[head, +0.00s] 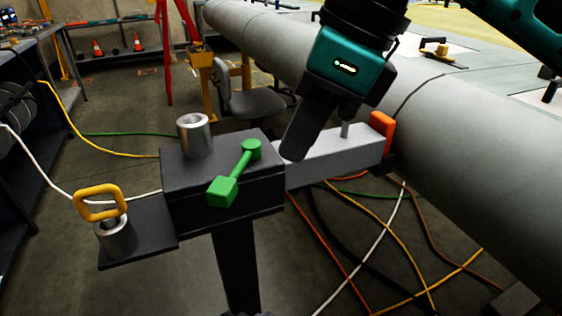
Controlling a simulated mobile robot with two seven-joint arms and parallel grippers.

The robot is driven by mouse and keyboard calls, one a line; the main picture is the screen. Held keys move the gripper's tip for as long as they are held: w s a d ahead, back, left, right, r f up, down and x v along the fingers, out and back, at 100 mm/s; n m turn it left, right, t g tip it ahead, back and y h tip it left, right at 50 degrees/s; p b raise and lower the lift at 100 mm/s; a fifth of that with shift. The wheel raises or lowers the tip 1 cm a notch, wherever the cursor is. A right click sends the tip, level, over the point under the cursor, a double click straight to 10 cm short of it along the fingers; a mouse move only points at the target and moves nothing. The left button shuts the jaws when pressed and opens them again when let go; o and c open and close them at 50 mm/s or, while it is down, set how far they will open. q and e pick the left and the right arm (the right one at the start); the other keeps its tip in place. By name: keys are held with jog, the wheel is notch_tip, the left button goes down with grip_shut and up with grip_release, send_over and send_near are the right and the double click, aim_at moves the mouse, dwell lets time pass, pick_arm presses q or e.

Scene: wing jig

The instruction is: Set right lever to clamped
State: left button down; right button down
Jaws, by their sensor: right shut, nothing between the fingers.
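A green lever (236,172) sits on the dark jig block (225,205). Its round pivot is at the block's back right, and its square handle end points toward the front left, over the block's front edge. No marking shows which setting this is, and I see no other green lever. My right gripper (292,154) comes down from the top with its fingers shut and empty. In the picture its tip is just right of the lever's pivot, in front of the light grey bar (335,152). I cannot tell whether it touches anything. My left gripper is not in view.
A metal sleeve (194,136) stands on the block. A yellow-handled pin (101,203) stands in another sleeve on the low left plate (148,240). An orange block (382,131) is at the bar's far end. A large grey wing section (470,150) fills the right. Cables cross the floor.

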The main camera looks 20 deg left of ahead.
jog(key=shift+v, duration=1.5)
jog(key=shift+s, duration=0.1)
